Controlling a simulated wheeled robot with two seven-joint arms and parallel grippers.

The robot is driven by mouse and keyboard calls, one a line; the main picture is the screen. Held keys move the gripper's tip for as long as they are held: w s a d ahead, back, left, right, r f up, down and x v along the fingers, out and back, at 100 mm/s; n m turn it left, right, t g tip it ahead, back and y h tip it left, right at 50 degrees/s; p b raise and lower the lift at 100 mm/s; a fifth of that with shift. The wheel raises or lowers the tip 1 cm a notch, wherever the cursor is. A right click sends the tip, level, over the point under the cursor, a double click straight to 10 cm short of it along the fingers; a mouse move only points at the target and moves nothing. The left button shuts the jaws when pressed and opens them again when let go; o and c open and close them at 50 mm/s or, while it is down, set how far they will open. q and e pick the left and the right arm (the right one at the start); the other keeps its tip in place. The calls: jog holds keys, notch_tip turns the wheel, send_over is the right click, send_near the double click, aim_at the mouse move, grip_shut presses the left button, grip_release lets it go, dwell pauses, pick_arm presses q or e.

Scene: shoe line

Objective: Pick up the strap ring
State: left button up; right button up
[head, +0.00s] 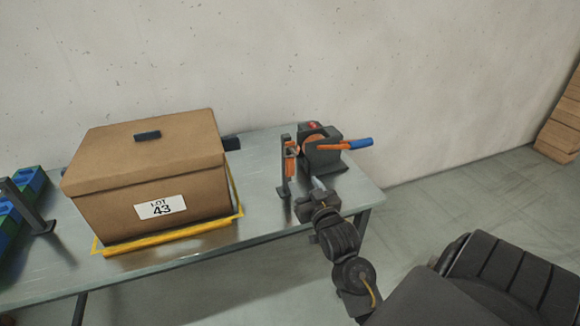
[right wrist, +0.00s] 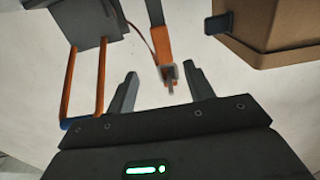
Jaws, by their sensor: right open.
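An orange strap piece (head: 291,156) hangs at a dark upright post on the table, beside a dark strap device. In the right wrist view, the orange strap (right wrist: 162,48) ends in a small grey ring (right wrist: 170,82). The ring shows between the two fingers in the picture, but I cannot tell its depth. My right gripper (head: 318,188) is near the front of the table, just right of the post; it also shows in the right wrist view (right wrist: 160,88), with fingers apart and nothing held. My left gripper is out of view.
A strap device (head: 322,154) with an orange and blue handle (head: 346,144) stands behind my right gripper. A brown box (head: 150,185) marked LOT 43 sits on the table (head: 262,205) within a yellow frame (head: 175,236). Blue and green bins (head: 28,183) are at far left.

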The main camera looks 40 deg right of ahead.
aim_at(291, 166)
jog(key=x, duration=0.5)
jog(key=shift+w, duration=0.3)
jog(key=shift+w+d+r+p, duration=0.1)
jog(key=shift+w+d+p, duration=0.05)
jog(key=shift+w+p, duration=0.25)
jog(key=x, duration=0.4)
jog(key=shift+w+p, duration=0.2)
jog(key=shift+p, duration=0.1)
jog(key=shift+c, duration=0.2)
jog(key=c, duration=1.1)
jog(key=shift+o, duration=0.2)
